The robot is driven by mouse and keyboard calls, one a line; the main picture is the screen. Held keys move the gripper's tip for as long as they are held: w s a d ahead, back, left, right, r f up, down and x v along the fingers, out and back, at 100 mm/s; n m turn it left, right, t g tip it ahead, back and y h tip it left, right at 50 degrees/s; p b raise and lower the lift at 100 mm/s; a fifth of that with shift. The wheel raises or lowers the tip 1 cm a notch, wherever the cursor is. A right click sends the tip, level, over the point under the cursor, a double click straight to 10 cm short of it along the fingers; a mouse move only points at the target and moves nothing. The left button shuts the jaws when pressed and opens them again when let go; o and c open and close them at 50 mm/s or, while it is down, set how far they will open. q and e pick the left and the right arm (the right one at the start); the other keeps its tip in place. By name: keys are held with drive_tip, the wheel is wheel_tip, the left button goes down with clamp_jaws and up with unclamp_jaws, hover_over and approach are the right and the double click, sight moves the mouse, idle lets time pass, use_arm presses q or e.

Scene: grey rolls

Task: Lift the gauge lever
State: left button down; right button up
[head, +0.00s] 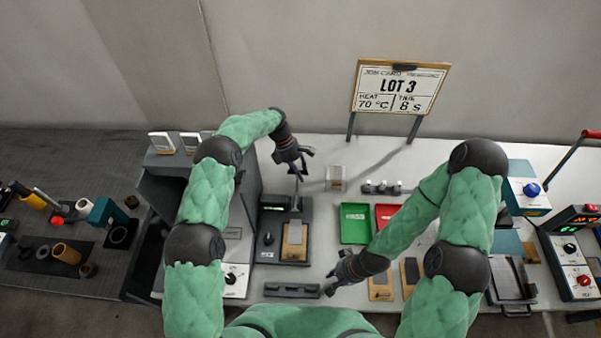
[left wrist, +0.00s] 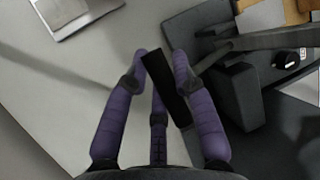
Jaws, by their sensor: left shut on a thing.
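The gauge (head: 268,250) is a dark grey unit on the white table, left of the middle in the head view, with a tan piece (head: 294,240) on its front part. Its thin lever (head: 296,190) stands up at the back. My left gripper (head: 301,164) is above the gauge at the lever's top end. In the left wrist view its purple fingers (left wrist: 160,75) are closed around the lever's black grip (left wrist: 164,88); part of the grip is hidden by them. My right gripper (head: 331,284) is low over the table's front, apart from the gauge; its finger opening is unclear.
A green tray (head: 354,224) and a red tray (head: 386,214) lie right of the gauge. A small clear-sided block (head: 335,178) stands behind, near my left gripper. A dark rack (head: 291,290) lies at the front edge. A sign (head: 399,88) reads LOT 3, 70 °C, 8 s.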

use_arm(q)
drive_tip(key=shift+s+a+f, duration=0.15)
drive_tip(key=shift+f, duration=0.2)
drive_tip(key=c, duration=1)
unclamp_jaws()
drive_tip(key=shift+r, duration=0.2)
drive_tip(key=v, duration=1.2)
drive_tip(key=shift+f, duration=0.1)
